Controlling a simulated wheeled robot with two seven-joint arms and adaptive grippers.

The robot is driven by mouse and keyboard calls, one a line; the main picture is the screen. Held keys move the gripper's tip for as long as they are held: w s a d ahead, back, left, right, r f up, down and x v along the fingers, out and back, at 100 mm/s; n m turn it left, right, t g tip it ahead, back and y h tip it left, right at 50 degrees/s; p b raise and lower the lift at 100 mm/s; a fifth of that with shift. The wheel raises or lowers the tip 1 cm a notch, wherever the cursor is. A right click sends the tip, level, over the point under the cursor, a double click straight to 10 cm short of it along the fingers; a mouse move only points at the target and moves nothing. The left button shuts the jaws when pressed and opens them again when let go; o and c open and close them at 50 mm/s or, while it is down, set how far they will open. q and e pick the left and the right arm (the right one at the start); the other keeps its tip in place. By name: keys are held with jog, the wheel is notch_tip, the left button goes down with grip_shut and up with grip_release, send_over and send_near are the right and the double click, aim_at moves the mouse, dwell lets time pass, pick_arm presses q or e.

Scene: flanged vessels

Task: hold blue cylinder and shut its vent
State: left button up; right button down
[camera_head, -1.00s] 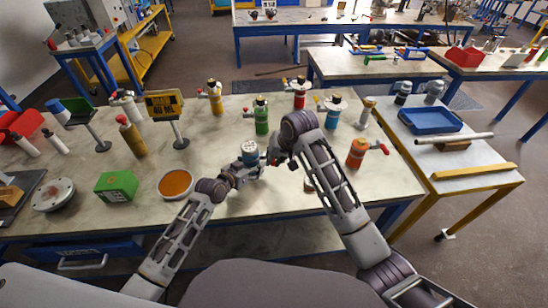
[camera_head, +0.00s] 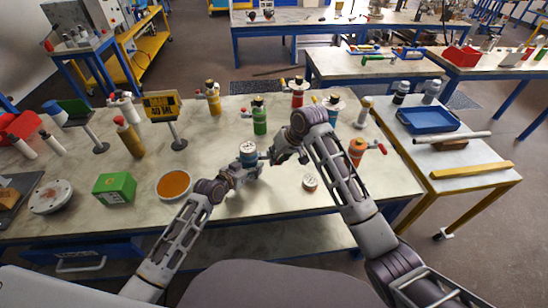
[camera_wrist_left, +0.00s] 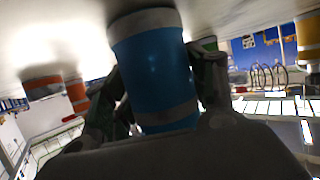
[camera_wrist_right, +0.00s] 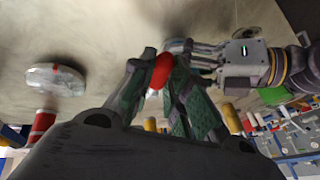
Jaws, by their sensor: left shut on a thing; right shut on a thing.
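The blue cylinder (camera_head: 248,155) with a pale grey top stands upright near the table's front middle. My left gripper (camera_head: 240,173) is shut around its body; in the left wrist view the blue cylinder (camera_wrist_left: 155,70) fills the space between the fingers. My right gripper (camera_head: 272,157) is at the cylinder's right side. In the right wrist view it is shut on a small red part (camera_wrist_right: 162,70), which looks like the vent's handle. My left gripper shows just beyond it. The vent's joint with the cylinder is hidden, so its position cannot be told.
Behind stand a green bottle (camera_head: 259,116), a red one (camera_head: 297,93) and a yellow one (camera_head: 214,98). An orange bottle (camera_head: 356,150) is right of my right arm. A small round disc (camera_head: 310,182) lies near the front edge. An amber dish (camera_head: 174,185) and green box (camera_head: 114,188) lie left.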

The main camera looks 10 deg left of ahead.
jog(key=w+d+n+g, duration=0.2)
jog(key=w+n+g, duration=0.3)
jog(key=n, duration=0.8)
jog(key=shift+w+g+h, duration=0.3)
jog(key=shift+w+g, duration=0.1)
dwell(0.5)
jog(key=shift+n, duration=0.3)
dwell(0.3)
jog(key=c, duration=1.3)
grip_release()
jog(key=shift+c, duration=0.2)
jog(key=shift+r, duration=0.15)
jog(key=v, duration=1.1)
jog(key=shift+w+r, duration=0.25)
jog(key=shift+r, duration=0.05)
